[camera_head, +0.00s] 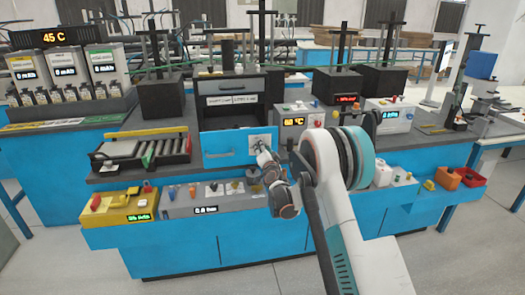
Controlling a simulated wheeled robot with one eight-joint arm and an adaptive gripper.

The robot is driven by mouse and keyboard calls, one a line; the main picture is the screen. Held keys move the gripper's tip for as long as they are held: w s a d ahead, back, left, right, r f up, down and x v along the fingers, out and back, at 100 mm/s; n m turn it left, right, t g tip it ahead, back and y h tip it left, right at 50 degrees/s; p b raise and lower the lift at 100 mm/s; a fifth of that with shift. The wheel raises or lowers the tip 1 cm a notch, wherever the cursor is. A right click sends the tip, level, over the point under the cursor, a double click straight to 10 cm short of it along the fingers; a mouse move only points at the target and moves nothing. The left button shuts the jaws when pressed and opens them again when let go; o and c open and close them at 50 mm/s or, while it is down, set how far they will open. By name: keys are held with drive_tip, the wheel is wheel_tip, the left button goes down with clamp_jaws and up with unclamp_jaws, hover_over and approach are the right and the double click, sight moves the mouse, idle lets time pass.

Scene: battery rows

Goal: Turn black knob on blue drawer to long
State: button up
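The blue drawer (225,150) is at the middle of the bench, below a dark unit with a white label strip. Its blue front carries a light handle on the left and a small whitish plate (260,139) on the right. My gripper (260,150) is at this plate, at its lower edge in the picture. I cannot tell whether it touches anything. The black knob is not clearly visible; the gripper may cover it. The finger opening is too small to make out. The knob's setting and any "long" marking cannot be read.
A white unit with a yellow display (297,121) stands close right of the drawer. Below is a grey panel with several knobs (210,198) and a yellow box (118,208). My arm hides part of the bench at right.

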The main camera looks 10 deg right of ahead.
drive_tip(key=shift+m, duration=0.7)
drive_tip(key=o, duration=1)
drive_tip(key=shift+o, duration=0.2)
drive_tip(key=s, duration=1.2)
